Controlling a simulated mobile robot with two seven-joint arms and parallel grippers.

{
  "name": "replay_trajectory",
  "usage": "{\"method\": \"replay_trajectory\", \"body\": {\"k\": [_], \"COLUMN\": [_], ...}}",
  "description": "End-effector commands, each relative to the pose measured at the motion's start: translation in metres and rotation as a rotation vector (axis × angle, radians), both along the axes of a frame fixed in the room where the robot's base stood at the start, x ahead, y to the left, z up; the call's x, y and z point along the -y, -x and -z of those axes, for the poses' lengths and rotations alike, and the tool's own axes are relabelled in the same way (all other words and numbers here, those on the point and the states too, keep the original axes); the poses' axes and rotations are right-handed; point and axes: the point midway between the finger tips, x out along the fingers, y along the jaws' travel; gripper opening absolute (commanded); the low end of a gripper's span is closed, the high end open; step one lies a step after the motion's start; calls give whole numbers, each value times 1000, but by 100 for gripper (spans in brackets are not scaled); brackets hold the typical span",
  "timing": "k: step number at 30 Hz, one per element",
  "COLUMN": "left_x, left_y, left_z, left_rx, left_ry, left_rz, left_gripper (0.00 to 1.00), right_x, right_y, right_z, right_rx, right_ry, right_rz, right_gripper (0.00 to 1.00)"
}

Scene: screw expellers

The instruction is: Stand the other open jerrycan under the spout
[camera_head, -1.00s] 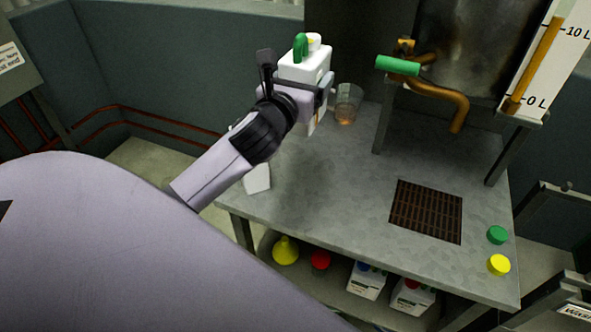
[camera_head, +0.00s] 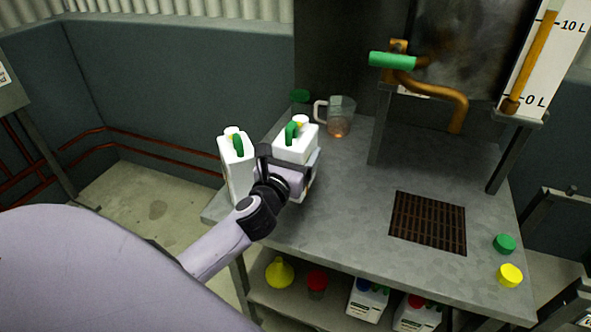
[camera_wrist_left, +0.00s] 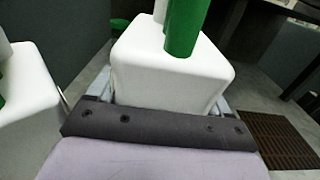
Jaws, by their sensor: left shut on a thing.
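My left gripper (camera_head: 293,178) is shut on a white jerrycan (camera_head: 297,143) with a green handle, upright at the left part of the bench. A little yellow shows by its neck. It fills the middle of the left wrist view (camera_wrist_left: 168,75). I cannot tell whether its base touches the bench. A second white jerrycan (camera_head: 237,170) with a green handle stands close to its left, at the bench edge, and shows in the wrist view (camera_wrist_left: 28,95). The copper spout (camera_head: 458,108) hangs over the bench behind the dark drain grate (camera_head: 428,223). My right gripper is out of view.
A clear measuring jug (camera_head: 339,120) with amber liquid stands behind the held jerrycan, beside a green object (camera_head: 300,99). A green cap (camera_head: 504,244) and a yellow cap (camera_head: 510,275) lie at the right. The grate is clear. A lower shelf holds a yellow funnel (camera_head: 279,271) and other jerrycans.

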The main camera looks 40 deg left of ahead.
Motion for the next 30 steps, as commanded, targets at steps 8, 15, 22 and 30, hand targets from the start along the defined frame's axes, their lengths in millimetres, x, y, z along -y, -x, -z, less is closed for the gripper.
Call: {"method": "replay_trajectory", "body": {"k": [8, 15, 22, 30], "left_x": [0, 0, 0, 0], "left_y": [0, 0, 0, 2], "left_z": [34, 33, 37, 33], "left_rx": [1, 2, -2, -4], "left_ry": [1, 1, 0, 2], "left_rz": [0, 0, -1, 0], "left_gripper": [20, 20, 100, 100], "right_x": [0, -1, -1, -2], "right_y": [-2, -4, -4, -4], "right_z": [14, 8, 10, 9], "right_rx": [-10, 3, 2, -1], "right_ry": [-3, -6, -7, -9], "right_rz": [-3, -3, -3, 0], "right_gripper": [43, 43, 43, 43]}}
